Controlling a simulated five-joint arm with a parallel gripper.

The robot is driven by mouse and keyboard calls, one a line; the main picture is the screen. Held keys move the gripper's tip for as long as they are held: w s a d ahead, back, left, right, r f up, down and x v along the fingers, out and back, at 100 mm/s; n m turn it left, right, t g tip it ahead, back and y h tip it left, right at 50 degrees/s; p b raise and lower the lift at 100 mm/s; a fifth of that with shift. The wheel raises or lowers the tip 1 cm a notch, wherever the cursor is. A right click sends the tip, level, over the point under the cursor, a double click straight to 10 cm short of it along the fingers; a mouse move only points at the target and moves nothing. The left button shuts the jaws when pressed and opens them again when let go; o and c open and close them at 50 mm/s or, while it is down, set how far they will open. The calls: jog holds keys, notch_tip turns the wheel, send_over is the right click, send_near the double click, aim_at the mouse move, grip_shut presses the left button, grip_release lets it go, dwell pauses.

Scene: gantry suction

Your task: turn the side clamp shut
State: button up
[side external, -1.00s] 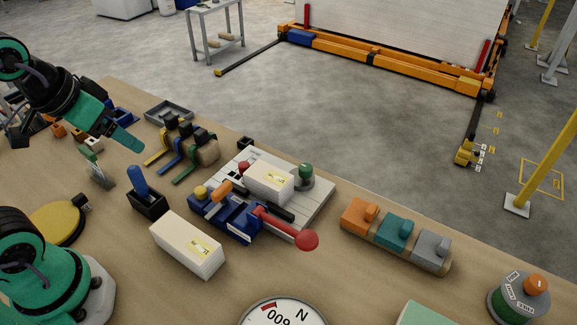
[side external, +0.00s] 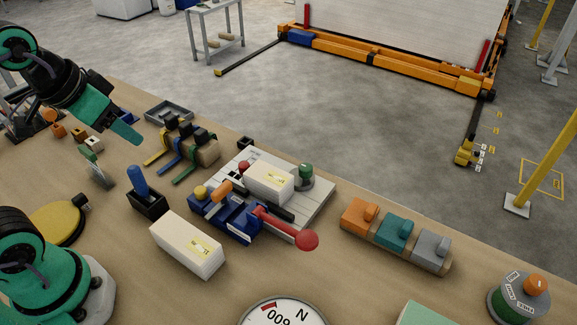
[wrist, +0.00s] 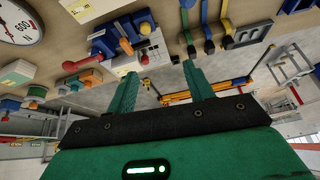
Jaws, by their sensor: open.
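A blue clamp (side external: 232,222) sits at the near side of a light grey plate (side external: 312,212). Its red lever (side external: 280,223) points to the lower right and ends in a red ball. An orange handle (side external: 219,193) and a yellow knob (side external: 200,191) stand on the clamp. A white labelled block (side external: 268,183) sits on the plate beside it. My gripper (side external: 124,132) is in the air to the upper left, well apart from the clamp. In the wrist view my gripper (wrist: 159,69) is open and empty, with the blue clamp (wrist: 103,43) beyond its fingers.
A second white block (side external: 188,245) and a black holder with a blue handle (side external: 139,180) stand before the clamp. Several hooked tools (side external: 178,155) lie behind. A tray with orange, teal and grey pieces (side external: 396,233) is at the right. Bare table separates it from the lever.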

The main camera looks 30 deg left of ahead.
jog(key=w+d+r+m+g, duration=0.2)
jog(key=w+d+m, duration=0.2)
jog(key=w+m, duration=0.45)
jog(key=m+g, duration=0.3)
jog(key=m, duration=1)
send_near(306, 166)
jog(key=shift+a+f, duration=0.3)
jog(key=shift+w+d+f+m+g, duration=0.2)
jog(key=shift+d+f+m+g, duration=0.15)
jog(key=shift+m, duration=0.1)
jog(key=shift+f, duration=0.1)
jog(key=shift+a+f, duration=0.1)
jog(key=shift+f, duration=3.7)
jog(key=shift+c, duration=0.4)
